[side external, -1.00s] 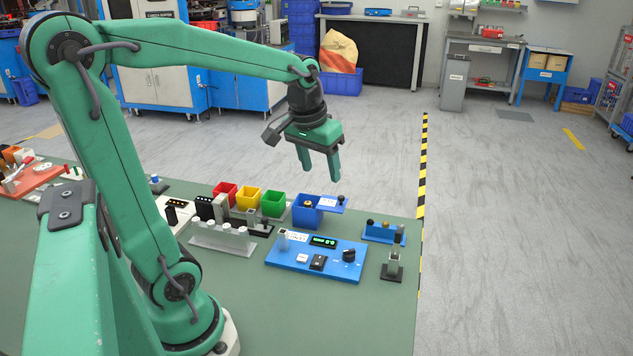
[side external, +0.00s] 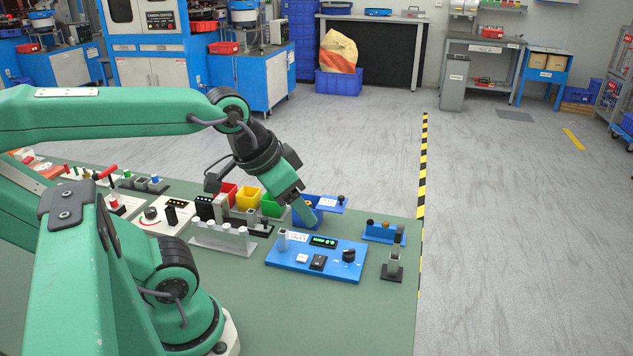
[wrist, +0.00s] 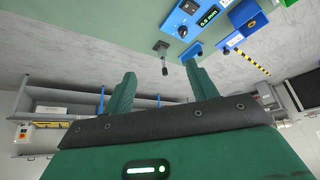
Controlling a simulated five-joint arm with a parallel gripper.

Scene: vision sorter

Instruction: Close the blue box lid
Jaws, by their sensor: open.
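The blue box (side external: 318,214) stands on the green bench behind the control panel. Its blue lid (side external: 333,204), with a white label and a dark knob (side external: 340,197), sticks out to the right of the box, so the lid is open. My gripper (side external: 308,222) is low and tilted, its fingers in front of the box and hiding part of it. I cannot tell whether they touch it. In the wrist view my gripper (wrist: 160,78) has its fingers apart with nothing between them. The lid (wrist: 233,41) shows there at upper right, beyond the fingers.
The blue control panel (side external: 290,258) with knob and display lies in front of the box. Green (side external: 271,206), yellow (side external: 247,198) and red bins stand to its left. A small blue rack (side external: 382,236) and a dark post (side external: 392,268) stand at right.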

